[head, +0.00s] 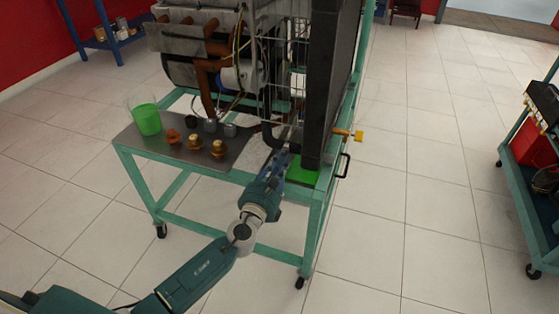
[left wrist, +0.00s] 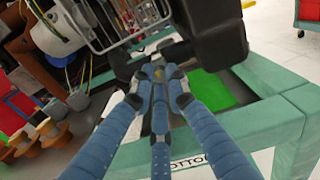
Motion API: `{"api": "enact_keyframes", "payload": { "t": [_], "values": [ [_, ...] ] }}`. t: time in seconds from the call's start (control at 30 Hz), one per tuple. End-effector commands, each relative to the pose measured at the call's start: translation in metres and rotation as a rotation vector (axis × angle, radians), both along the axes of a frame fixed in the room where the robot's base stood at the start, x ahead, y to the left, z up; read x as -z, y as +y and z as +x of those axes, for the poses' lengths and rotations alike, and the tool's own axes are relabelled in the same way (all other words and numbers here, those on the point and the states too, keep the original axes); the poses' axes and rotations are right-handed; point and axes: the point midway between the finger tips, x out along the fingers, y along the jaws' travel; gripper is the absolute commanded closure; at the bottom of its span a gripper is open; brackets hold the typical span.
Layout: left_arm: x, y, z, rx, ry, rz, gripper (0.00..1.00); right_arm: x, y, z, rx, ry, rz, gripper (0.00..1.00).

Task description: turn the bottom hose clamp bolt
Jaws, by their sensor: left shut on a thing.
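The engine trainer carries a tall black radiator (head: 334,80) at its right end. A black lower hose (head: 270,137) curves to the radiator's bottom; in the left wrist view the dark hose (left wrist: 120,66) lies just beyond the fingers. My left gripper (head: 284,153) reaches up to this joint from the front. In the left wrist view its blue fingers (left wrist: 158,73) come together at the hose end, shut on the bottom hose clamp bolt, which is mostly hidden between the fingertips. My right gripper is in neither view.
A green cup (head: 147,119) and several brown and grey caps (head: 194,142) sit on the trainer's metal shelf (head: 160,147). The green frame (left wrist: 250,132) bears lettering partly hidden by a finger. A second cart (head: 527,190) stands at right. The tiled floor between is clear.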

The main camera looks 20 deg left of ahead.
Motion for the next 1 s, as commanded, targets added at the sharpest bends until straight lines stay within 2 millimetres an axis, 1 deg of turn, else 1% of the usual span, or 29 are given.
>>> {"api": "enact_keyframes", "payload": {
  "t": [0.1,0.3,0.8,0.83,0.9,0.93,1.0],
  "values": [
    [-0.001,0.000,0.000,-0.001,-0.002,0.055,1.00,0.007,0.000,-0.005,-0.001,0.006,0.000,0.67],
    [0.000,0.000,0.000,0.000,-0.004,0.109,1.00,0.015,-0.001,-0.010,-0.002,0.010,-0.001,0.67],
    [0.000,0.000,0.000,0.000,-0.004,0.129,1.00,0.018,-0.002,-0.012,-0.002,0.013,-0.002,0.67],
    [0.000,0.000,0.000,0.000,-0.004,0.129,0.84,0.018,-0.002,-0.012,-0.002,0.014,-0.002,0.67],
    [0.000,0.000,0.000,0.000,-0.004,0.128,0.70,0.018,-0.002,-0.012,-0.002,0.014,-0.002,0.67],
    [0.000,0.000,0.000,0.000,-0.004,0.128,0.66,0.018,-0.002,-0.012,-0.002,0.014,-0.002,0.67],
    [0.000,0.000,0.000,0.000,-0.004,0.128,0.66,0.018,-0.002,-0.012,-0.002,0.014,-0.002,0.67]
  ]
}}
